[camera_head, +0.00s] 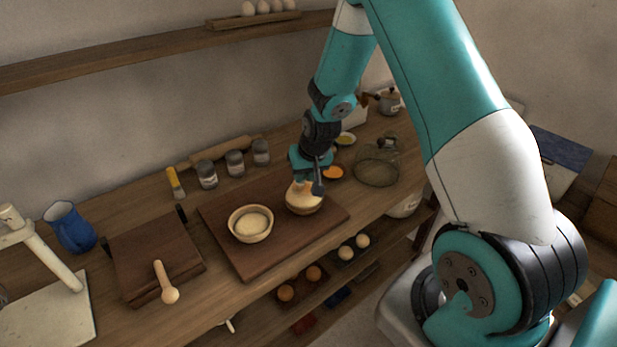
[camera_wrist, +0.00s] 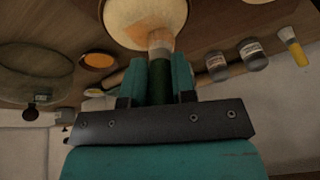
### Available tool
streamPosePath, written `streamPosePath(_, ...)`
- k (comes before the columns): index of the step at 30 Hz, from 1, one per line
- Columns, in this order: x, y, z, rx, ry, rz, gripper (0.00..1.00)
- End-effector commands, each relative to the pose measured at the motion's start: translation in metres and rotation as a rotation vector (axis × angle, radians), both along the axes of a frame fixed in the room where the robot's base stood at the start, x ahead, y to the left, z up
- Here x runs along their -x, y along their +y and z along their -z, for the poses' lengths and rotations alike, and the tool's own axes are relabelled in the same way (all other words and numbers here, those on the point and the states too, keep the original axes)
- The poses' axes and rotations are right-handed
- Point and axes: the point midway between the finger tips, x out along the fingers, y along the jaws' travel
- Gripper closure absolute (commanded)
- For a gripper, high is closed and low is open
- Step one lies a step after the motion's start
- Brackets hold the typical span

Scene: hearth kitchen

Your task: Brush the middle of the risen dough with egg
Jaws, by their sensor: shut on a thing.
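My gripper (camera_head: 311,180) is shut on a brush with a dark green handle (camera_wrist: 160,80) and pale bristles (camera_wrist: 160,43). The bristles point at the pale domed dough (camera_wrist: 143,15) in the right bowl. In the head view this dough (camera_head: 300,188) rises high in its bowl (camera_head: 304,209), right below my gripper, which partly hides it. The bristles overlap the dough's edge in the wrist view; I cannot tell if they touch. A second bowl (camera_head: 237,234) to the left holds lower dough (camera_head: 253,223). A small orange dish (camera_head: 333,173) and a yellow-filled dish (camera_head: 345,139) stand behind on the right.
Both bowls stand on a dark board (camera_head: 256,266). A glass bowl (camera_head: 377,172) is at the right. Several jars (camera_head: 235,163), a yellow brush (camera_head: 175,184) and a rolling pin (camera_head: 222,150) line the back.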

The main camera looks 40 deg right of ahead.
Motion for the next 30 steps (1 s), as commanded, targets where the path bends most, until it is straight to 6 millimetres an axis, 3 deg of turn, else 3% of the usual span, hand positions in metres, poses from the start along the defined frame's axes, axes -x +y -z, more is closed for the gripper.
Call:
streamPosePath(7,0.0,0.0,-0.002,0.0,0.001,0.0,1.0)
streamPosePath(19,0.03,0.001,-0.001,0.0,0.0,0.001,1.0)
streamPosePath(30,0.031,0.001,-0.003,0.0,0.0,0.001,1.0)
